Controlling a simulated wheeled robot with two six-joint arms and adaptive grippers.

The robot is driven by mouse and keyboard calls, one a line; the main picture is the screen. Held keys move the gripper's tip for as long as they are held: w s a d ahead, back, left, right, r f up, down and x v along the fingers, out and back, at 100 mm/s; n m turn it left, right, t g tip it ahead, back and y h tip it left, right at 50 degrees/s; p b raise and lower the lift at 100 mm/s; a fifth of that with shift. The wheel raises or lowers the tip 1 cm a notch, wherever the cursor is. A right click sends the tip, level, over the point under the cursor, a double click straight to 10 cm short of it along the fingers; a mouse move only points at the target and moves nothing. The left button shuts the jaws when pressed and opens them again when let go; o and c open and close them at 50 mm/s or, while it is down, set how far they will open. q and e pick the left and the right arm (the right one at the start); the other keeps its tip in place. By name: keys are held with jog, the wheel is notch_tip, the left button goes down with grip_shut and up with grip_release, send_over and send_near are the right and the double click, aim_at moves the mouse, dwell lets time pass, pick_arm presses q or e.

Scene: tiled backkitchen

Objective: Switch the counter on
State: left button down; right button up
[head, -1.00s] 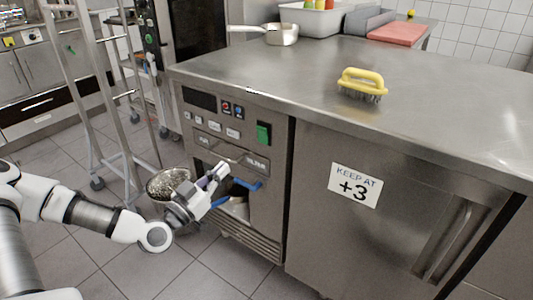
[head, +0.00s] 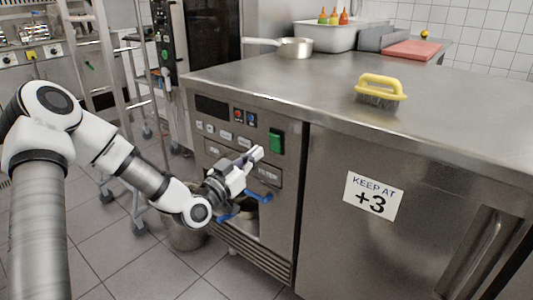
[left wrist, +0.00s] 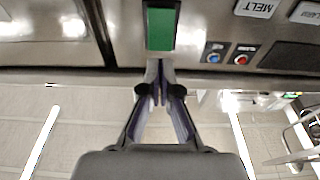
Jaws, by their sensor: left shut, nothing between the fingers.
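The counter (head: 330,75) is a stainless steel unit with a control panel on its front left. The panel has a dark display (head: 212,107), small red and blue buttons, white labelled keys and a green rocker switch (head: 276,141). The green switch also shows at the top of the left wrist view (left wrist: 161,27). My left gripper (head: 257,153) is shut and empty, close below and left of the green switch. In the left wrist view its fingertips (left wrist: 158,65) are just beside the switch's edge; I cannot tell whether they touch. My right gripper is not in view.
A yellow-handled brush (head: 380,91) and a saucepan (head: 294,48) stand on the counter top. A "KEEP AT +3" sign (head: 373,195) is on the door at right. A wheeled rack stands at left.

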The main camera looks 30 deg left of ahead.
aim_at(273, 138)
pick_arm(q)
jog(key=b+x, duration=0.1)
jog(key=x, duration=0.4)
jog(key=shift+w, duration=0.1)
